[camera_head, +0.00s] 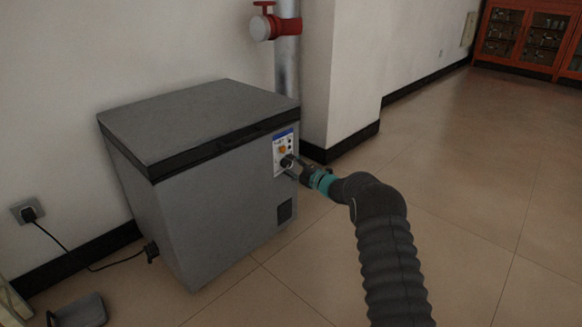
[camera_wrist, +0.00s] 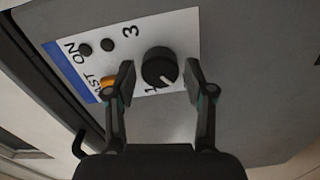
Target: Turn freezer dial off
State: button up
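The grey chest freezer (camera_head: 215,205) stands against the wall with its dark lid shut. Its white control panel (camera_head: 282,151) is on the front face at the upper right. In the wrist view the black dial (camera_wrist: 159,68) sits on the panel with its white pointer line toward the "1" mark. My gripper (camera_wrist: 160,82) is open, with one finger on each side of the dial; I see a gap on both sides, and contact is not clear. In the head view my gripper (camera_head: 291,167) is at the panel and partly hides the dial.
A red valve (camera_head: 266,27) on a pipe is behind the freezer. A plugged cord (camera_head: 66,247) runs along the left. The floor at right is clear.

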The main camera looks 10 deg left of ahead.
dwell(0.3)
jog(key=v, duration=1.2)
